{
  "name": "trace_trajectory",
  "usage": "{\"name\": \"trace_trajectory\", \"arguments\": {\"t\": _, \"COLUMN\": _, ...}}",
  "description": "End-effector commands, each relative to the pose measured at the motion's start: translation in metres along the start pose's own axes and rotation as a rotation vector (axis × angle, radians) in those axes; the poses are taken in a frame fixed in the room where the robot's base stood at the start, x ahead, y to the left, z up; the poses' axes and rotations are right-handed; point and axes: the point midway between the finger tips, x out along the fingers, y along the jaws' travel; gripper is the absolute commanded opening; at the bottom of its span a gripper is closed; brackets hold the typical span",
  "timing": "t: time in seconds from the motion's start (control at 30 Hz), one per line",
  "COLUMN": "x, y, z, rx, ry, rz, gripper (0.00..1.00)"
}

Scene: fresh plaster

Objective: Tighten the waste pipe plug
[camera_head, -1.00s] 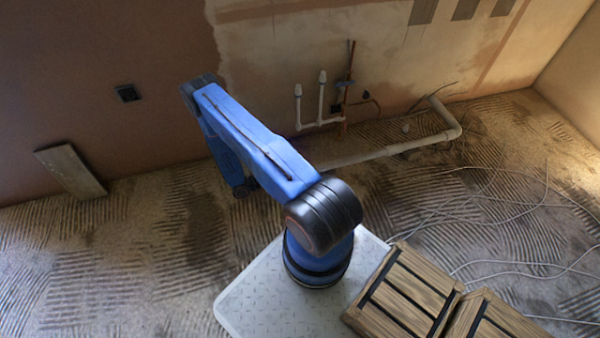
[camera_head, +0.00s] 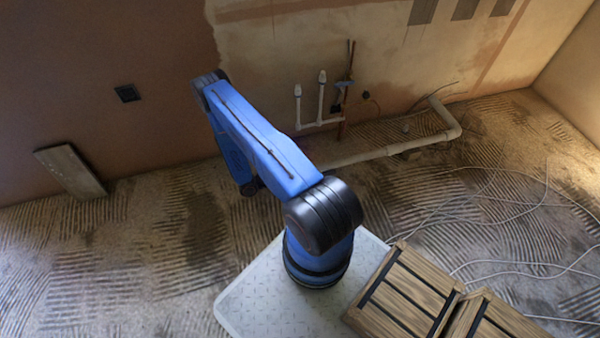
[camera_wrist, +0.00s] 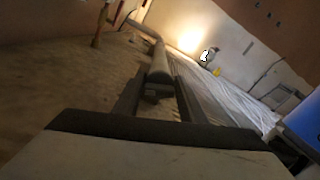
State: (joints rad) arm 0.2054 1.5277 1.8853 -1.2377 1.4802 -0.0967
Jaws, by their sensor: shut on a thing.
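A pale waste pipe (camera_head: 400,147) lies along the floor near the wall in the head view, with an elbow at its right end. Its left end is hidden behind my blue arm. In the wrist view the pipe (camera_wrist: 159,62) runs away from me, and its near end carries a dark end piece, seemingly the plug (camera_wrist: 157,89). My gripper (camera_wrist: 158,93) has one finger on each side of this end and is shut on it. The exact contact is dim. My gripper is hidden behind my arm in the head view.
White and copper pipes (camera_head: 322,100) stand against the wall just behind the waste pipe. Loose cables (camera_head: 490,215) lie on the floor at right. Wooden crates (camera_head: 405,295) sit at the front right. A board (camera_head: 70,172) leans on the wall at left.

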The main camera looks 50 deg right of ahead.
Motion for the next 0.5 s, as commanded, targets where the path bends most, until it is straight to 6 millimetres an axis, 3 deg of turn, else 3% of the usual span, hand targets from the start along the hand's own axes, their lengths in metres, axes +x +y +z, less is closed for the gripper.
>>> {"name": "trace_trajectory", "arguments": {"t": 0.27, "x": -0.0002, "y": -0.0002, "z": 0.0, "rx": 0.07, "ry": 0.0, "rz": 0.001, "gripper": 0.15}}
{"name": "trace_trajectory", "arguments": {"t": 0.5, "x": -0.0002, "y": -0.0012, "z": -0.0002, "rx": 0.241, "ry": 0.0, "rz": 0.001, "gripper": 0.15}}
